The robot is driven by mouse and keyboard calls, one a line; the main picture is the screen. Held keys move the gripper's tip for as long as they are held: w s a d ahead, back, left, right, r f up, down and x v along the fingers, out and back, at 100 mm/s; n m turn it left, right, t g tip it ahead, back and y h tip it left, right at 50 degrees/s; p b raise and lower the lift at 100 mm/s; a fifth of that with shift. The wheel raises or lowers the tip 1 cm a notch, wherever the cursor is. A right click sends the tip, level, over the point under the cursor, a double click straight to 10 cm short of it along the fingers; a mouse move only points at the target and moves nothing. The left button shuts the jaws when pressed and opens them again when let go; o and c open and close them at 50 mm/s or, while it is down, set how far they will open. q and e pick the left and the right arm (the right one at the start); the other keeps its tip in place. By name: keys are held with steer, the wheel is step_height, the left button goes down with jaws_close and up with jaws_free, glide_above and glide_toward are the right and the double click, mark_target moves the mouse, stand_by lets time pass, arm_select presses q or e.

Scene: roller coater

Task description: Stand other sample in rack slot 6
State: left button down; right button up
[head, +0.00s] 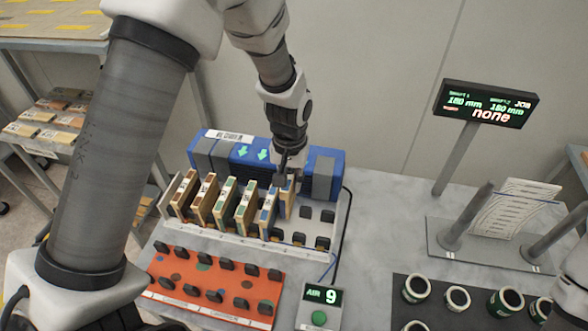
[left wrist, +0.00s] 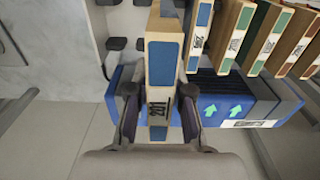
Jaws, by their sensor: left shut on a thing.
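My left gripper (head: 285,180) reaches down at the right end of the row of samples in the white rack (head: 236,240). It is shut on a wooden sample panel (head: 289,203). In the left wrist view the held sample (left wrist: 163,65) shows blue patches and a printed code label, with a finger of the left gripper (left wrist: 158,106) on either side. The sample looks upright, just beside a blue-marked sample (head: 267,212) in the row. I cannot tell whether its lower edge rests in the rack. My right gripper is out of view.
Several samples (head: 226,205) stand to the left. Empty black clips (head: 324,215) lie to the right. A blue air unit (head: 325,172) stands close behind. An orange board with black clips (head: 216,286) and an AIR 9 display (head: 322,298) are in front. Dark-green cans (head: 457,298) stand at right.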

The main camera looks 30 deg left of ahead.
arm_select(q)
step_height(320, 180, down, 7)
steer(key=b, duration=0.6)
steer(key=shift+w+d+r, duration=0.1)
steer(key=shift+d, duration=0.05)
steer(key=shift+f+b, duration=0.35)
steer(key=shift+r, duration=0.1)
steer(key=shift+p, duration=0.4)
steer(key=shift+f, duration=0.4)
